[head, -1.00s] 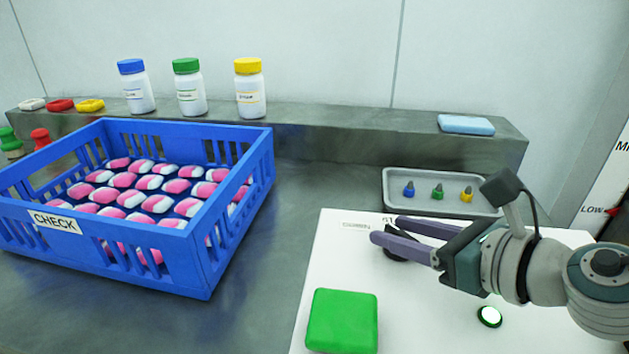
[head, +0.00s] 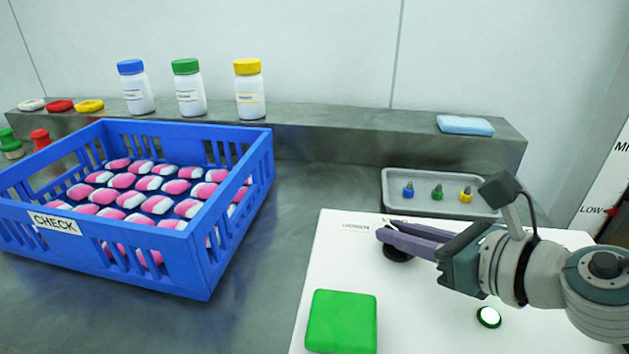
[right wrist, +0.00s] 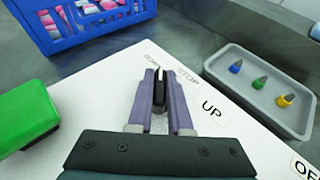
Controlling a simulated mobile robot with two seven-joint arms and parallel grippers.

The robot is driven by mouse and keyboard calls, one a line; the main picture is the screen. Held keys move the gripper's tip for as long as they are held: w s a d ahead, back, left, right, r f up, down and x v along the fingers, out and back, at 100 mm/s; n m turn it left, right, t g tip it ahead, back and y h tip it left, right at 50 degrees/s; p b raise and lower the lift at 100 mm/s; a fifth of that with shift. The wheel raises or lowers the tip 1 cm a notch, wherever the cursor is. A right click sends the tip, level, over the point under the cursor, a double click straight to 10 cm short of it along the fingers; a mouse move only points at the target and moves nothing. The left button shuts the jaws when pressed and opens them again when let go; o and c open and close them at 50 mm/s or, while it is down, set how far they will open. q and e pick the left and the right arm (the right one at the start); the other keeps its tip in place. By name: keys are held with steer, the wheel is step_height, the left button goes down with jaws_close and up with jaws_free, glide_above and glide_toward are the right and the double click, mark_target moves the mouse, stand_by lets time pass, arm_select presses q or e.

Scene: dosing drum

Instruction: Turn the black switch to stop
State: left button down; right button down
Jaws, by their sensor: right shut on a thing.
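The black switch (head: 397,254) sits on the white panel (head: 335,265), partly hidden under my right gripper (head: 383,229) in the head view. In the right wrist view the switch's black handle (right wrist: 159,88) stands between the two purple fingers of my right gripper (right wrist: 161,82), which is shut on it. Printed labels lie on the panel just beyond the fingertips; one reads STOP (right wrist: 187,77) in the right wrist view. My left gripper is not in view.
A green block (head: 341,321) and a lit round green-rimmed button (head: 489,317) are on the panel. A grey tray (head: 395,206) with small coloured pieces stands behind it. A blue crate (head: 190,262) marked CHECK holds pink-and-white capsules. Bottles stand on the back ledge (head: 330,125).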

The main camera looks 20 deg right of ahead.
steer(key=shift+a+r+m+h+p, duration=0.1)
steer(key=shift+r+m+h+p, duration=0.15)
steer(key=shift+m+h+p, duration=1.05)
steer(key=shift+f+m+h+p, duration=0.1)
steer(key=shift+m+h+p, duration=0.8)
steer(key=shift+h+p, duration=0.25)
steer(key=m+h, duration=0.2)
steer(key=shift+f+h, duration=0.1)
steer(key=shift+h, duration=0.25)
steer(key=shift+m+g+h, duration=0.6)
steer(key=shift+m+h, duration=0.3)
steer(key=shift+m, duration=0.1)
steer(key=shift+m+h, duration=0.3)
steer(key=shift+h, duration=0.1)
steer(key=c, duration=0.8)
jaws_free()
steer(key=shift+c, duration=0.2)
